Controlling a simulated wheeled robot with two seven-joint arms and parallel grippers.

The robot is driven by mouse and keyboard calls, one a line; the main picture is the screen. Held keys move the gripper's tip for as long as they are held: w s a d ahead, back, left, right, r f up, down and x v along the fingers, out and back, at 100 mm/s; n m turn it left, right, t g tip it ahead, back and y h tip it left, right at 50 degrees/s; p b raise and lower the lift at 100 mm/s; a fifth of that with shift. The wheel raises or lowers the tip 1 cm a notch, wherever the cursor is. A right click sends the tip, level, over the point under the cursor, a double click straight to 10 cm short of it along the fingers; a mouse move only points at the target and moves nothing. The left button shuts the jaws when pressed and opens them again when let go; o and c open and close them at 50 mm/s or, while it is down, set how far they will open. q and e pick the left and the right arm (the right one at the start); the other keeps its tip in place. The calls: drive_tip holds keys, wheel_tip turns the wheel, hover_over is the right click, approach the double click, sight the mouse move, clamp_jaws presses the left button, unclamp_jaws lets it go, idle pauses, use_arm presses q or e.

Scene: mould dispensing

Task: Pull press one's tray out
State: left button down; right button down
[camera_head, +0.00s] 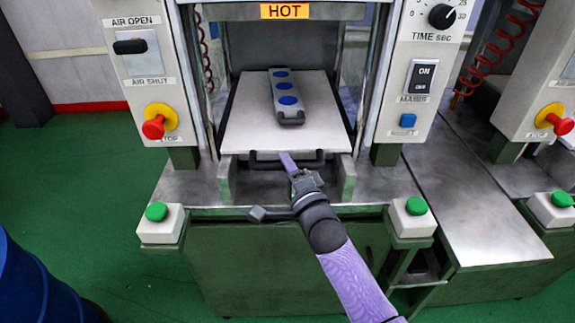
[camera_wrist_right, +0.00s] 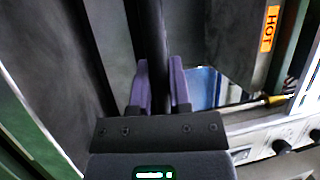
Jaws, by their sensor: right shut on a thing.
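The press tray (camera_head: 240,135) is a pale flat plate inside the press, with a dark bar handle (camera_head: 262,163) along its front edge. A grey mould (camera_head: 272,105) with blue round spots and a small dark handle lies on the tray. My right gripper (camera_head: 288,160) reaches up from the lower right and is shut on the tray handle. In the right wrist view its purple fingers (camera_wrist_right: 160,85) stand on either side of the dark bar (camera_wrist_right: 154,35). The gripper hides part of the handle. My left gripper is not in view.
The press posts and control panels (camera_head: 410,90) stand on both sides of the tray. Green buttons (camera_head: 156,211) (camera_head: 416,206) sit at the bench's front corners. A metal table (camera_head: 480,215) is to the right. A blue rounded object (camera_head: 30,285) is at lower left.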

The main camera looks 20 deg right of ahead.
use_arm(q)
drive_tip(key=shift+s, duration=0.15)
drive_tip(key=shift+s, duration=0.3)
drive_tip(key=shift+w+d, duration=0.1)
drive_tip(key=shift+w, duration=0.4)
